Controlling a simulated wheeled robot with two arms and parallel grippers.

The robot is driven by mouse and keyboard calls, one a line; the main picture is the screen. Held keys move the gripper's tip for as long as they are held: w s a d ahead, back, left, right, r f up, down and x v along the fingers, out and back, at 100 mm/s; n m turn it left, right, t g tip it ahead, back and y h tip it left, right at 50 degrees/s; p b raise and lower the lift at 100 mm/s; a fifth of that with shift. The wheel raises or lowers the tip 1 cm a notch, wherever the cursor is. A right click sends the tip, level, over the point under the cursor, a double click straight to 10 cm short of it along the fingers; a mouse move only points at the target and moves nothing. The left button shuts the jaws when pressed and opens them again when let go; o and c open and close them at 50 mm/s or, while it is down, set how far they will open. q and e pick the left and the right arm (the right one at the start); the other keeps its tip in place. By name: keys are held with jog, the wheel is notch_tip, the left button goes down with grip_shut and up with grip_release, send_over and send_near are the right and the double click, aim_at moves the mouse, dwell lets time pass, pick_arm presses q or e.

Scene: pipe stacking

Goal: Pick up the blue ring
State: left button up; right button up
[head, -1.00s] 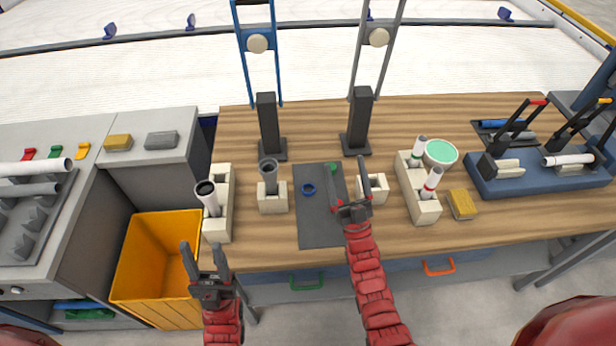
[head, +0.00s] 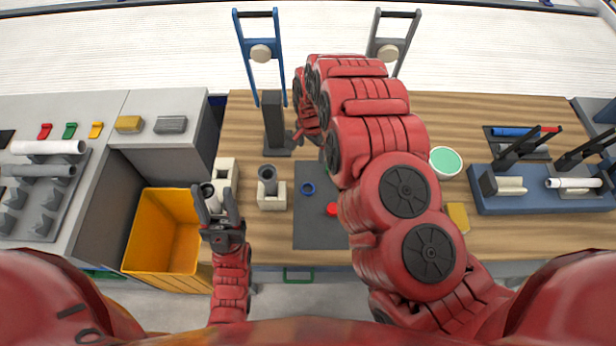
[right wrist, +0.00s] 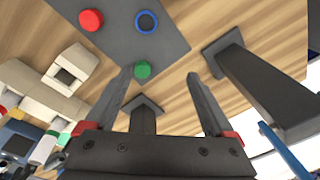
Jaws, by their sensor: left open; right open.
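The blue ring (head: 308,188) lies flat on the dark grey mat (head: 312,235). It also shows near the top of the right wrist view (right wrist: 146,21). My right gripper (right wrist: 161,74) is open and empty, with its fingers apart near a green round piece (right wrist: 142,70) and the ring farther up the picture. In the head view my right arm reaches over the table and largely hides this gripper beyond the mat. My left gripper (head: 212,195) is open and empty, in front of a cream holder (head: 222,172) at the table's left.
A red round piece (head: 332,208) lies on the mat near the ring. A dark pipe (head: 267,180) stands in a cream block left of the mat. Tall dark posts (head: 274,118) rise behind. A yellow bin (head: 150,240) stands at the left.

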jog(key=s+a+r+g, duration=0.1)
jog(key=s+r, duration=0.1)
jog(key=s, duration=0.2)
jog(key=b, duration=0.6)
send_over(308, 191)
notch_tip(308, 191, down, 12)
jog(key=shift+a, duration=0.1)
jog(key=shift+w+f+p, duration=0.15)
jog(key=shift+f+p, duration=0.9)
jog(key=shift+f, duration=0.05)
jog(key=shift+f+p, duration=0.45)
jog(key=shift+f, duration=1.15)
jog(key=shift+c, duration=0.2)
grip_shut()
